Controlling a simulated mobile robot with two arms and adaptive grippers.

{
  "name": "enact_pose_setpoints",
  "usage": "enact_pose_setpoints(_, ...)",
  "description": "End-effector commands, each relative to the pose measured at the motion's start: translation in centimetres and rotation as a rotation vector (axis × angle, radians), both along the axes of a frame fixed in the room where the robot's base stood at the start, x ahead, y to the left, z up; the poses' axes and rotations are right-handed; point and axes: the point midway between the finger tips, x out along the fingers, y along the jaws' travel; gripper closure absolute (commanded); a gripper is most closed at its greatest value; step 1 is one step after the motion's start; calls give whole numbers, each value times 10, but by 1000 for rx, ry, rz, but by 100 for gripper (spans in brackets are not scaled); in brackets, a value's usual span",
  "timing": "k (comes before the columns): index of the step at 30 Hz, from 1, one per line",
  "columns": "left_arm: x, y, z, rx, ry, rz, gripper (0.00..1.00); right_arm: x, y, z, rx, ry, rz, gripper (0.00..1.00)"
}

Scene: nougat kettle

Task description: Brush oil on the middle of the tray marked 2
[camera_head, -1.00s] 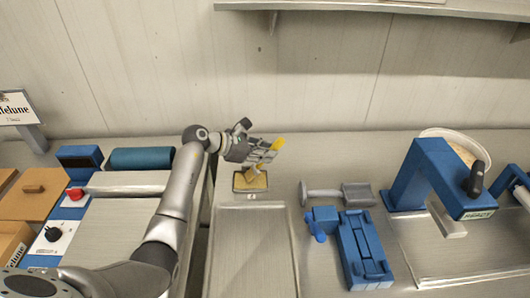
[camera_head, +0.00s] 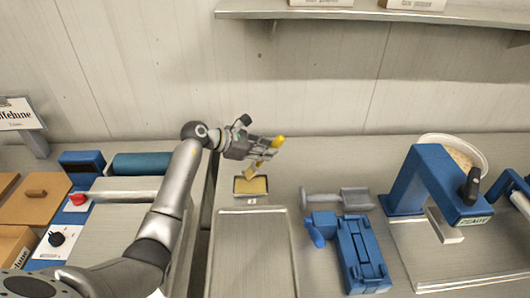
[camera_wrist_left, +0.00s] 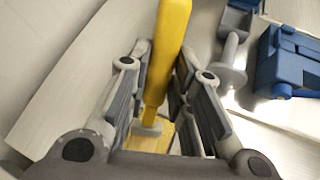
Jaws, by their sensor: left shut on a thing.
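My left gripper (camera_head: 265,154) is shut on a yellow-handled brush (camera_head: 278,141), held tilted with its head down. The brush head is over or at a small dark-rimmed dish with a yellow surface (camera_head: 257,187); I cannot tell whether it touches. In the left wrist view the yellow handle (camera_wrist_left: 170,50) runs between the fingers, with the yellow dish surface (camera_wrist_left: 153,140) beyond. A long pale tray (camera_head: 252,255) lies in front of the dish. A small tag (camera_head: 252,201) sits between them; its mark is too small to read. My right gripper is not in view.
Right of the tray are a grey metal tool (camera_head: 335,198) and a blue device (camera_head: 362,252). A blue press (camera_head: 440,180) stands further right. A blue roller (camera_head: 140,163) and brown boxes (camera_head: 35,200) are left. A shelf (camera_head: 375,13) hangs above.

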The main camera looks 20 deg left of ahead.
Motion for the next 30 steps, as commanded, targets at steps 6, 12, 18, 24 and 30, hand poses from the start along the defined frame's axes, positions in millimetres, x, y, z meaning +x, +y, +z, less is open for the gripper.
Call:
enact_pose_setpoints(6, 0, 1, 21, 1, -3, 0, 100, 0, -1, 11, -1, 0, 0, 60)
enact_pose_setpoints(12, 0, 1, 34, 1, -3, 0, 100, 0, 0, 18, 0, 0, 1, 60)
enact_pose_setpoints(18, 0, 0, 37, -1, -2, 0, 100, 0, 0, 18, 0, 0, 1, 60)
enact_pose_setpoints(24, 0, 0, 37, -1, -2, 0, 100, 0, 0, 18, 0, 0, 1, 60)
enact_pose_setpoints(30, 0, 0, 37, -1, -2, 0, 100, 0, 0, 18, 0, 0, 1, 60)
